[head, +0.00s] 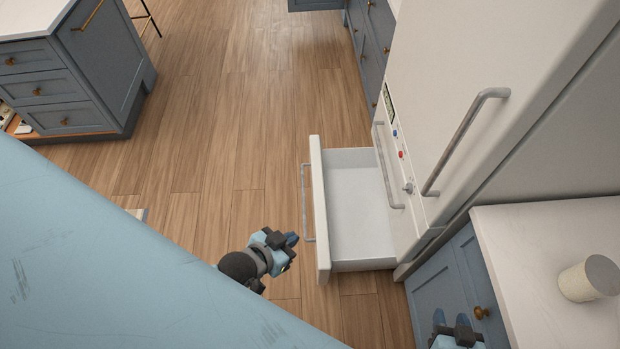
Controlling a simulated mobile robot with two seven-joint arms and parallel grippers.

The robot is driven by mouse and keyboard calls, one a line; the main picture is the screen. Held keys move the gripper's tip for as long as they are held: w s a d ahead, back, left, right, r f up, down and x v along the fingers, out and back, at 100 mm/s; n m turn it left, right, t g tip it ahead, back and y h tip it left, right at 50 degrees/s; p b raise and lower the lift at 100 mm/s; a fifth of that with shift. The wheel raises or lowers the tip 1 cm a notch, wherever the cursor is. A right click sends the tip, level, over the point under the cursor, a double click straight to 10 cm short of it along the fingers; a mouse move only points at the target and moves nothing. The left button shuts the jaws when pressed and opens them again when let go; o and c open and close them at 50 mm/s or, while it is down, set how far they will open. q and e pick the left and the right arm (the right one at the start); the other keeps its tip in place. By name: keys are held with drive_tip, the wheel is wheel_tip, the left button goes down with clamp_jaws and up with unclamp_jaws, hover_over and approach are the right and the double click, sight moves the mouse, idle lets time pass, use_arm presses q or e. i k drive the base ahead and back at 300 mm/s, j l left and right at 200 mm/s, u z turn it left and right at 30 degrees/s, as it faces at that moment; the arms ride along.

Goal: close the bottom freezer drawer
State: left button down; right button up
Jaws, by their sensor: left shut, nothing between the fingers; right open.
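The bottom freezer drawer (319,205) is pulled out from the white fridge (450,80) and stands open; its inside (358,205) looks empty. Its long metal handle (305,202) is on the drawer front, facing left. My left gripper (291,239) is shut and empty, just left of the drawer front near the lower end of the handle. I cannot tell whether it touches the handle. My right gripper (452,320) is open at the bottom edge of the view, in front of the blue cabinet right of the drawer.
A white counter (530,250) with a pale cup (588,278) is at the lower right, over a blue cabinet (450,285). A blue island (75,75) stands at the upper left. The wooden floor (230,120) left of the drawer is mostly clear.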

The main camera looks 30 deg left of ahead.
sight(351, 230)
drive_tip(key=j+z, duration=0.2)
drive_tip(key=j, duration=0.9)
drive_tip(key=k+j+z, duration=0.1)
drive_tip(key=j, duration=0.3)
drive_tip(key=k+j+z, duration=0.1)
drive_tip(key=j, duration=0.25)
drive_tip(key=k+j+z, duration=0.1)
drive_tip(key=j, duration=0.3)
drive_tip(key=i+l, duration=0.15)
drive_tip(key=l, duration=0.15)
drive_tip(key=i+l, duration=0.1)
drive_tip(key=l, duration=0.2)
drive_tip(key=i+l+z, duration=0.1)
drive_tip(key=l, duration=0.2)
